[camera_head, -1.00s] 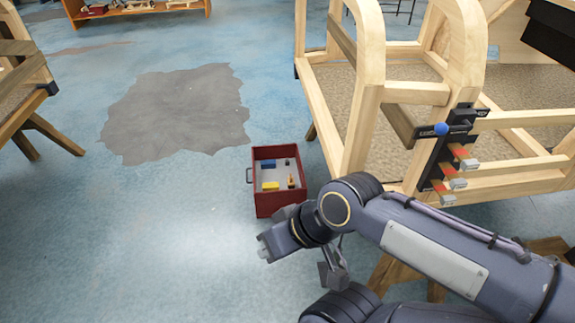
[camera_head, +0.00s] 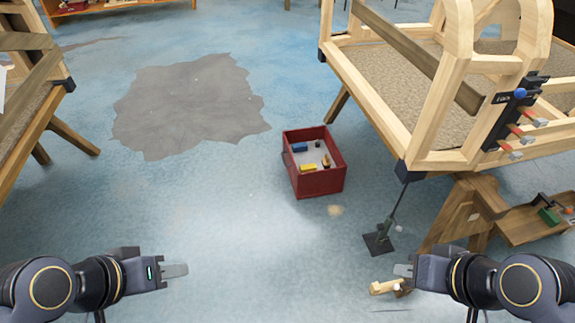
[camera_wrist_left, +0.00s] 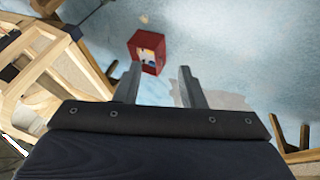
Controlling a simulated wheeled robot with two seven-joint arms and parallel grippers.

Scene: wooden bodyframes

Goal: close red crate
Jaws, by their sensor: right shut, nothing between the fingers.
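The red crate (camera_head: 321,184) stands on the blue floor in the middle of the head view. Its top is open, and a yellow block (camera_head: 307,168), a blue block (camera_head: 299,147) and small items show inside. No lid can be made out. It also shows in the left wrist view (camera_wrist_left: 148,39), beyond the fingers and apart from them. My left gripper (camera_head: 176,271) is at lower left, well short of the crate; the left wrist view shows its two fingers (camera_wrist_left: 160,84) apart and nothing between them. My right gripper (camera_head: 403,270) is at lower right, shut and empty, apart from the crate.
A wooden bodyframe (camera_head: 430,165) on a trestle stands right of the crate. Another wooden bench (camera_head: 35,115) is at left. A dark metal stand (camera_head: 379,238) and a small wooden piece (camera_head: 386,287) are at lower right. Floor left of the crate is clear.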

